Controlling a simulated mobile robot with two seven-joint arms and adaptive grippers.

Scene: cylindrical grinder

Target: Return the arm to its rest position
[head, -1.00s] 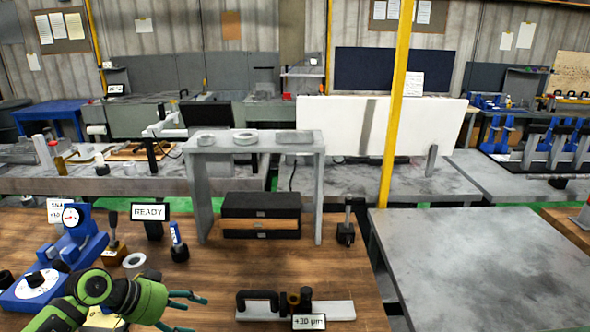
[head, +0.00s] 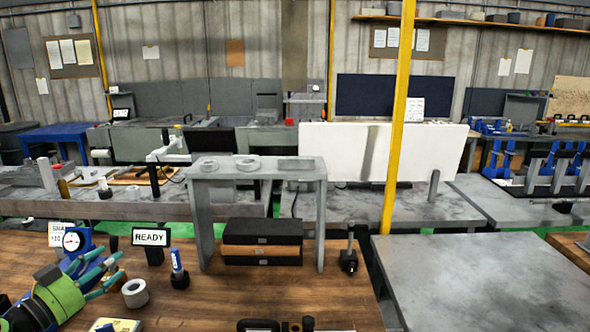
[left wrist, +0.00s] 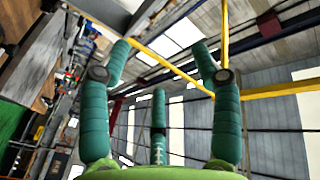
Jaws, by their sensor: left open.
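My left gripper (head: 97,272), green with teal fingers, is at the lower left of the head view, above the wooden bench (head: 205,300). Its fingers are spread and hold nothing. In the left wrist view the open fingers (left wrist: 160,75) point toward the wall and ceiling, with nothing between them. In the head view the gripper covers much of the blue gauge stand with its round dial (head: 73,240). I cannot tell whether it touches the stand. My right gripper is in no view.
A "READY" sign (head: 150,237), a blue-capped tool (head: 178,268) and a metal ring (head: 135,292) stand right of the gripper. A grey shelf stand (head: 203,235) with black drawers (head: 262,232) is mid-bench. A grey table (head: 480,275) at right is bare.

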